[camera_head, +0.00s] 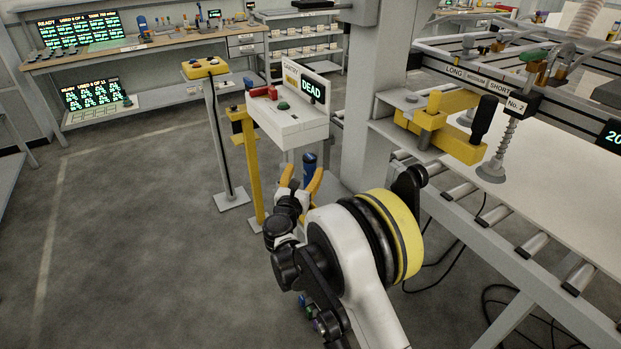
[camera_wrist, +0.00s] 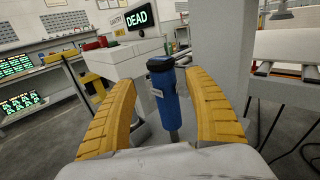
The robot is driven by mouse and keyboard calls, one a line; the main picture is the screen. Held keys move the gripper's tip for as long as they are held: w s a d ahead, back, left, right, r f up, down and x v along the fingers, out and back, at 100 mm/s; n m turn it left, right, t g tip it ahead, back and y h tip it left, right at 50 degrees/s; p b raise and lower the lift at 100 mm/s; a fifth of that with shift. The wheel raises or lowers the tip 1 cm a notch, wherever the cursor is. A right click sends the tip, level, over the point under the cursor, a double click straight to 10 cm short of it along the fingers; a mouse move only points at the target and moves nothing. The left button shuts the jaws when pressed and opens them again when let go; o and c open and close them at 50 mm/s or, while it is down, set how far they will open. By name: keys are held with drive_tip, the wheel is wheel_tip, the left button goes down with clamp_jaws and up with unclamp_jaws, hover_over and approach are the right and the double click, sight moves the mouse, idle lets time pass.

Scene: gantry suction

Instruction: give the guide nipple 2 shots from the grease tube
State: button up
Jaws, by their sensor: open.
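My gripper (camera_head: 301,180) is open, its two yellow fingers spread. In the wrist view its fingers stand on either side of a blue tube with a black top (camera_wrist: 165,100), which looks like the grease tube. The tube is upright, with a visible gap to each finger, and a small pale label on its side. Its lower end is partly hidden. In the head view the tube (camera_head: 309,161) shows just beyond the fingers, below the white box. I cannot pick out the guide nipple in either view.
A white control box (camera_head: 292,128) with a "DEAD" sign stands behind the tube. A grey column (camera_head: 372,110) rises right of it. The roller table (camera_head: 560,190) and yellow gantry bracket (camera_head: 440,132) are at right. A yellow-topped stand (camera_head: 205,69) is at left; floor left is clear.

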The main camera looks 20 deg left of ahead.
sight(308, 169)
drive_tip(key=w+b, duration=0.1)
drive_tip(key=w, duration=0.1)
drive_tip(key=w+f, duration=0.1)
drive_tip(key=w, duration=0.1)
drive_tip(key=shift+f+b, duration=0.15)
drive_tip(key=shift+b, duration=0.2)
drive_tip(key=shift+w, duration=0.45)
drive_tip(key=shift+r, duration=0.2)
clamp_jaws()
